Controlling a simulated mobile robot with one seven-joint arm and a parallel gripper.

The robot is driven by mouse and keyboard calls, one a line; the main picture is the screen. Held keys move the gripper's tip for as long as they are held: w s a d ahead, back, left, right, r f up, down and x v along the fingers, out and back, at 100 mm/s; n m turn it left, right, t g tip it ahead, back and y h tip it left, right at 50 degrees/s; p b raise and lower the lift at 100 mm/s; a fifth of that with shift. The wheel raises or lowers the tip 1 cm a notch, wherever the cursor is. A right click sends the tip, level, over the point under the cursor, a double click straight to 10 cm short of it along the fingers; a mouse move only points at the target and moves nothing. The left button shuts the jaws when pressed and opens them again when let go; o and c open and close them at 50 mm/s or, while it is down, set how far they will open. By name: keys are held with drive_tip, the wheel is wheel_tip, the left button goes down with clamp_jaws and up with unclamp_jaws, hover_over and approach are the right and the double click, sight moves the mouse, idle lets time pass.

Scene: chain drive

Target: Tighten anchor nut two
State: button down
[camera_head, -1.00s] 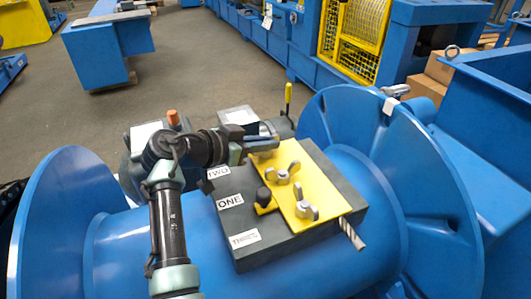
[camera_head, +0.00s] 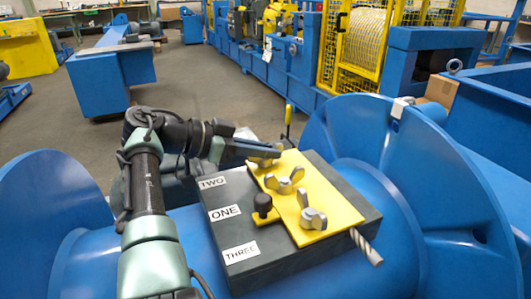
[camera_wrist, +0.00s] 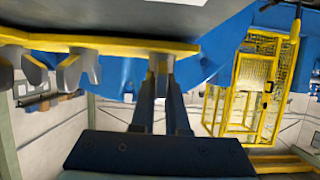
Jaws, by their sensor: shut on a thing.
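A yellow plate (camera_head: 306,205) lies on a dark block labelled TWO (camera_head: 212,182), ONE and THREE. My gripper (camera_head: 272,155) is at the plate's far end, on the row of the TWO label. It is shut on the anchor nut there, of which only a part (camera_head: 264,162) shows. In the wrist view my two fingers stand on either side of this nut (camera_wrist: 161,64), just off the yellow plate. Two more wing nuts sit on the plate, a middle one (camera_head: 285,181) and a near one (camera_head: 312,217). The nut's turn angle is hidden by the fingers.
The block rests on a blue drum between two large round flanges (camera_head: 405,180). A black knob (camera_head: 262,203) stands on a yellow tab beside the plate. A cable end (camera_head: 366,247) sticks out at the near side. A yellow-handled lever (camera_head: 288,122) rises behind the plate.

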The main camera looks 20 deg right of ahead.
drive_tip(key=c, duration=0.9)
unclamp_jaws()
drive_tip(key=p+v, duration=0.2)
drive_tip(key=v, duration=0.9)
drive_tip(key=shift+a+r, duration=0.1)
drive_tip(key=shift+a, duration=0.1)
drive_tip(key=shift+v, duration=0.8)
drive_tip(key=shift+s, duration=0.1)
